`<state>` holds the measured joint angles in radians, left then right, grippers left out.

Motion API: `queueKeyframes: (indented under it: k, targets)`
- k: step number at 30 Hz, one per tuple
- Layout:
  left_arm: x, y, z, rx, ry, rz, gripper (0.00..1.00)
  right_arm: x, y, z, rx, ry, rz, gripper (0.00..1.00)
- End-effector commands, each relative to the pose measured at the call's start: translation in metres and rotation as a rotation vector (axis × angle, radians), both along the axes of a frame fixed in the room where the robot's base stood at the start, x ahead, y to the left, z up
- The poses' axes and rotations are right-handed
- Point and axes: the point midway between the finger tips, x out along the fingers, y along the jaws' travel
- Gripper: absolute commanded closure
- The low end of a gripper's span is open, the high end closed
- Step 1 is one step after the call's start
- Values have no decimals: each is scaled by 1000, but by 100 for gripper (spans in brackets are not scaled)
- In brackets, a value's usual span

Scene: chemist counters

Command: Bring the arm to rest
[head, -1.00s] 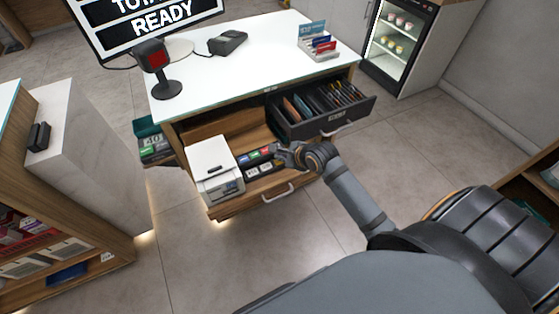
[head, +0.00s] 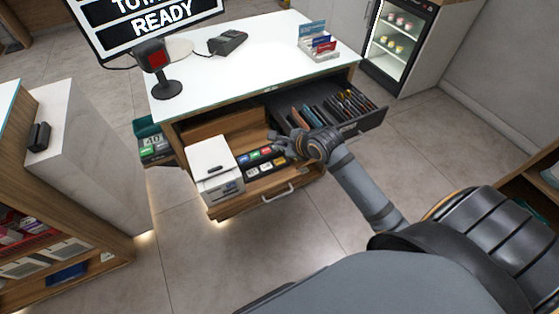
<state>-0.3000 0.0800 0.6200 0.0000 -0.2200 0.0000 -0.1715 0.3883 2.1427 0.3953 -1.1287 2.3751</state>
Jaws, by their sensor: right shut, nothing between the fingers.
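My right gripper (head: 278,140) is in the middle of the head view, at the end of my grey right arm (head: 365,190), which comes in from the lower right. Its fingers are shut and empty. The gripper is in front of the counter, over the left part of the open dark drawer (head: 372,122) and beside the row of small coloured boxes in the lower wooden drawer. It hides part of the dark drawer's front. I cannot tell whether it touches the drawer. My left gripper is not in view.
The white-topped counter (head: 230,75) bears a scanner (head: 152,62), a card terminal (head: 228,42) and a card holder (head: 317,45). A white printer (head: 213,165) stands in the lower wooden drawer, which has a handle (head: 277,194). A glass-door fridge (head: 395,45) stands behind right. The floor in front is clear.

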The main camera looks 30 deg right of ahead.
Motion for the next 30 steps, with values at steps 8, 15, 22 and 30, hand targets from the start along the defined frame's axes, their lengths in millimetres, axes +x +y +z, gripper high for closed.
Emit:
queueKeyframes:
  k: [8,15,22,30]
  targets:
    - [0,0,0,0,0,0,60,0,0,0,0,0,0,100]
    - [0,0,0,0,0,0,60,-1,0,-1,-8,1,6,100]
    - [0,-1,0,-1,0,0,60,-43,8,-23,-374,36,357,100]
    - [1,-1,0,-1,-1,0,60,-122,9,-47,-965,118,1111,100]
